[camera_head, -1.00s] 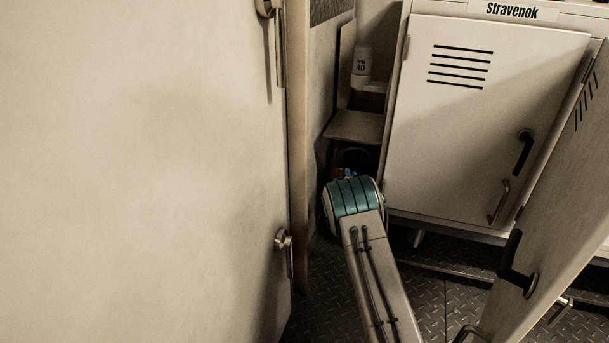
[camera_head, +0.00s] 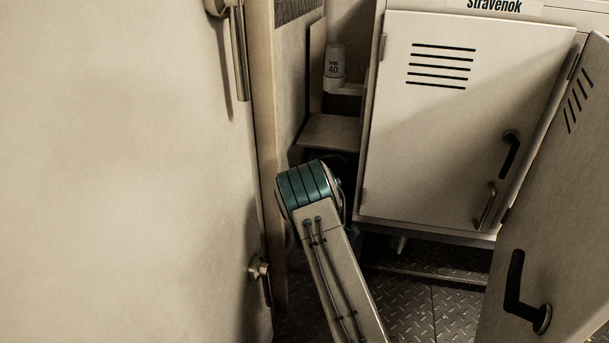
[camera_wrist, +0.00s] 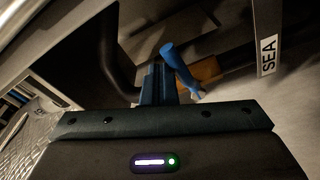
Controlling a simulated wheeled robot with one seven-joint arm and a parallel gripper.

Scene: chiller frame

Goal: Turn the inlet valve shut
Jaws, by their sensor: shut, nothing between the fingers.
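In the wrist view a blue lever handle (camera_wrist: 178,65) slants from upper left to lower right, just beyond and to the right of my gripper's fingertips. It looks like the valve handle, but no label on it can be read. My gripper (camera_wrist: 158,78) is shut with nothing between its fingers. Its fingers are close beside the blue handle; whether they touch it I cannot tell. In the head view the gripper and the valve are hidden behind my arm and the cabinet.
A "SEA" label (camera_wrist: 268,56) is on a pale upright bar at the right of the wrist view. An orange-brown part (camera_wrist: 207,70) lies behind the handle. In the head view a closed vented cabinet door (camera_head: 455,120), an open door (camera_head: 550,200) and a shelf (camera_head: 332,132) surround my arm.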

